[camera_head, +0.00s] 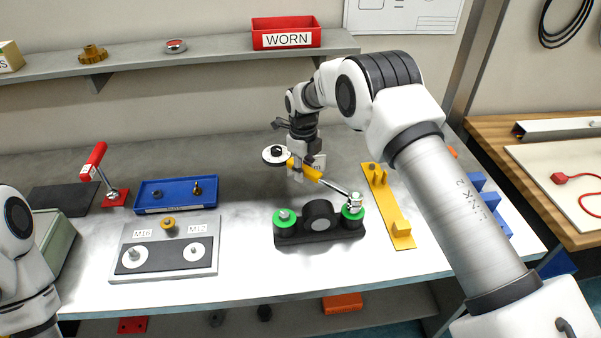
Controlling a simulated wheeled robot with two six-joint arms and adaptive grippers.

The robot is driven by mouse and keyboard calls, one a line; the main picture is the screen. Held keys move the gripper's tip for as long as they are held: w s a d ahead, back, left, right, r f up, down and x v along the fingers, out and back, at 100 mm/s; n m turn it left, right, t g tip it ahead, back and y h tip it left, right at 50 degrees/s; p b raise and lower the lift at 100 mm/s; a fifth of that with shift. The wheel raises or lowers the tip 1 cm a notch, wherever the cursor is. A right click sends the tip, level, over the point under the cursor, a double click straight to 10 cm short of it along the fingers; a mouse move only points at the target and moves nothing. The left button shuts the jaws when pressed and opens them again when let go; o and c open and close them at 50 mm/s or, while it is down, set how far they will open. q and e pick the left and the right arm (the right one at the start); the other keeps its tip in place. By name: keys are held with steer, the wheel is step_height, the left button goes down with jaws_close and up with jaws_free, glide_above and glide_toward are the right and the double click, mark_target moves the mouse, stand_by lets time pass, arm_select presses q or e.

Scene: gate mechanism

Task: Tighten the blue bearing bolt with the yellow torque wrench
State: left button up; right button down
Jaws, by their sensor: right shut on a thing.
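The yellow torque wrench (310,174) slants down to the right above the table, and its grey shaft ends at the right-hand bolt (352,204) of the black bearing block (318,222). My right gripper (296,165) is shut on the yellow handle. The wrench head seems to meet the bolt, but I cannot tell how it is seated. Both bolts on the block have green rings; the other bolt (284,215) is at the left end. I see no blue on either bolt. My left gripper is out of view; only part of its arm shows at the left edge.
A yellow fixture (394,215) lies close right of the bearing block. A grey board marked M16 and M12 (165,270), a blue tray (150,202) and a red-handled clamp (95,160) stand left. A shelf (200,55) runs behind. The table's front middle is clear.

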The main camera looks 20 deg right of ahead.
steer(key=shift+r, duration=0.1)
steer(key=shift+w+d+r+p, duration=0.1)
steer(key=shift+w+r+p, duration=0.25)
steer(key=shift+r+p, duration=0.35)
steer(key=r+p, duration=0.2)
steer(key=r, duration=0.1)
steer(key=r+p, duration=0.1)
steer(key=r, duration=0.1)
steer(key=shift+s, duration=0.35)
steer(key=shift+w+f, duration=0.15)
steer(key=shift+f, duration=0.1)
